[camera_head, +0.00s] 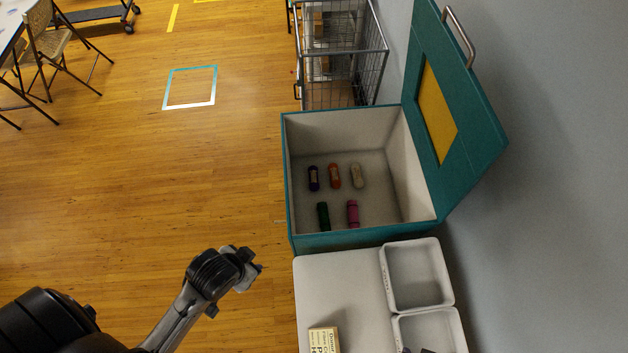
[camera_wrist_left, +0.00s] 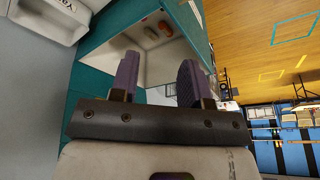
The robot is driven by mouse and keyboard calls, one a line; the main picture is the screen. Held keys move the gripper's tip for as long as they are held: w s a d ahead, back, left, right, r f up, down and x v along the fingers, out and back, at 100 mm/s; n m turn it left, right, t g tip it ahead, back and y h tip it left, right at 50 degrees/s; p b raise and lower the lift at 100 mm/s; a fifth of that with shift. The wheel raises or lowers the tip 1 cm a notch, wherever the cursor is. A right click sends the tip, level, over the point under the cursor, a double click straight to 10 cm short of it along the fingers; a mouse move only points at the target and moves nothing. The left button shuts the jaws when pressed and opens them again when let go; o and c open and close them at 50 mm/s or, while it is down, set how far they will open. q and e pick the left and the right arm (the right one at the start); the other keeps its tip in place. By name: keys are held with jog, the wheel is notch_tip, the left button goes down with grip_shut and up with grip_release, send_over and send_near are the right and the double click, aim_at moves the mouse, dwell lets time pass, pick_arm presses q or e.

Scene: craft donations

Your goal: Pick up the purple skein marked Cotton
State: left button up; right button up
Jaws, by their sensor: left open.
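The dark purple skein (camera_head: 313,178) lies in the open teal bin (camera_head: 345,241), at the left end of the far row; its band is too small to read. An orange skein (camera_head: 334,176) and a cream skein (camera_head: 357,176) lie to its right. A green skein (camera_head: 323,216) and a magenta skein (camera_head: 353,213) lie nearer. My left gripper (camera_head: 250,270) is outside the bin, left of its near corner. In the left wrist view my left gripper's purple fingers (camera_wrist_left: 158,82) are apart with nothing between them. A purplish and dark tip at the head view's bottom edge may be my right gripper.
The bin's lid (camera_head: 478,150) stands open against the right wall. A pale table (camera_head: 340,285) before the bin carries two trays (camera_head: 417,275) and a small box (camera_head: 324,340). A wire cart (camera_head: 340,55) stands behind the bin.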

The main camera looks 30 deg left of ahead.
pick_arm(q)
jog(key=o, duration=0.8)
jog(key=shift+d, duration=0.2)
jog(key=shift+o, duration=0.2)
jog(key=shift+a, duration=0.15)
